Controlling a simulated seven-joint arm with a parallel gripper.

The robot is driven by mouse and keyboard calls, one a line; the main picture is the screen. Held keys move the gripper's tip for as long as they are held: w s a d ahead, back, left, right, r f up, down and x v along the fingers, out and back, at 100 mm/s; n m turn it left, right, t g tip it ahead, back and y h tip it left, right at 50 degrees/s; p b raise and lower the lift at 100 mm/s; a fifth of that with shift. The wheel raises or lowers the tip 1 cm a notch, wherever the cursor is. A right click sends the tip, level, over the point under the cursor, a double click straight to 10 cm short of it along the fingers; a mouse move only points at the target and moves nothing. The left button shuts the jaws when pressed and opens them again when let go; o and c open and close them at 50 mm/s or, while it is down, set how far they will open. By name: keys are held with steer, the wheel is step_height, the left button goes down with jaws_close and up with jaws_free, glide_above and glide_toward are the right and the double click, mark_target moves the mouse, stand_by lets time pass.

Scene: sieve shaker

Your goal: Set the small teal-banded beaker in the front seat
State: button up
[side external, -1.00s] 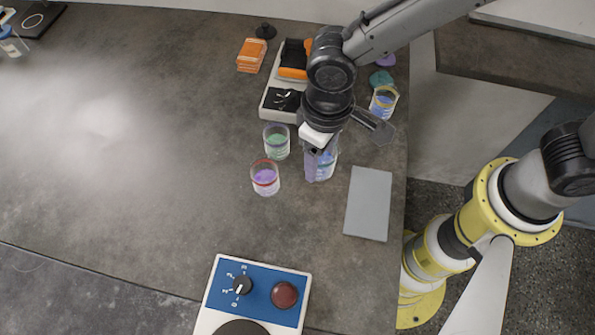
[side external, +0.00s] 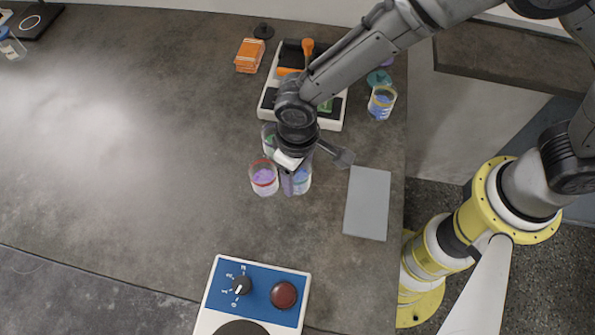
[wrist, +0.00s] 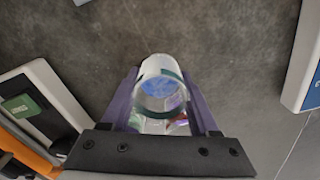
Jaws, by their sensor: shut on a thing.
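My gripper (side external: 293,186) points down with its purple fingers shut on a clear beaker (side external: 304,180) with blue contents. In the wrist view the beaker (wrist: 159,90) sits between the two fingers (wrist: 160,108), and its rim band looks teal. In the side view the beaker is just right of the red-banded beaker with purple contents (side external: 264,178); I cannot tell whether they touch. Whether its base touches the table is unclear. I cannot pick out the front seat with certainty.
A green-content beaker (side external: 268,140) is partly hidden behind my gripper. A white-framed tray (side external: 333,122) lies behind, with a yellow-banded beaker (side external: 381,103) to its right. A grey plate (side external: 367,204) lies right, and a blue control panel (side external: 262,290) in front.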

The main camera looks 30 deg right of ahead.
steer(key=shift+f, duration=0.2)
steer(key=o, duration=1.4)
steer(key=shift+o, duration=0.2)
steer(key=shift+r, duration=0.15)
step_height(320, 180, up, 11)
steer(key=w+d+r+m+t, duration=0.1)
steer(key=w+d+r, duration=0.1)
steer(key=d+r, duration=0.65)
steer(key=s+d+r+t, duration=0.1)
steer(key=s+d+r, duration=0.1)
steer(key=d, duration=0.3)
steer(key=s+d+r+m+t, duration=0.1)
steer(key=s+d+r, duration=0.1)
steer(key=d, duration=0.4)
steer(key=s+d+r+m+t+y, duration=0.1)
steer(key=s+d+r, duration=0.1)
steer(key=d, duration=0.4)
steer(key=shift+s+r, duration=0.25)
steer(key=shift+s, duration=0.35)
steer(key=shift+o, duration=0.5)
steer(key=s+d+f+m+t+h, duration=0.1)
steer(key=s+d, duration=0.4)
steer(key=s, duration=0.1)
steer(key=shift+s+d+m+t, duration=0.3)
steer(key=shift+s, duration=0.05)
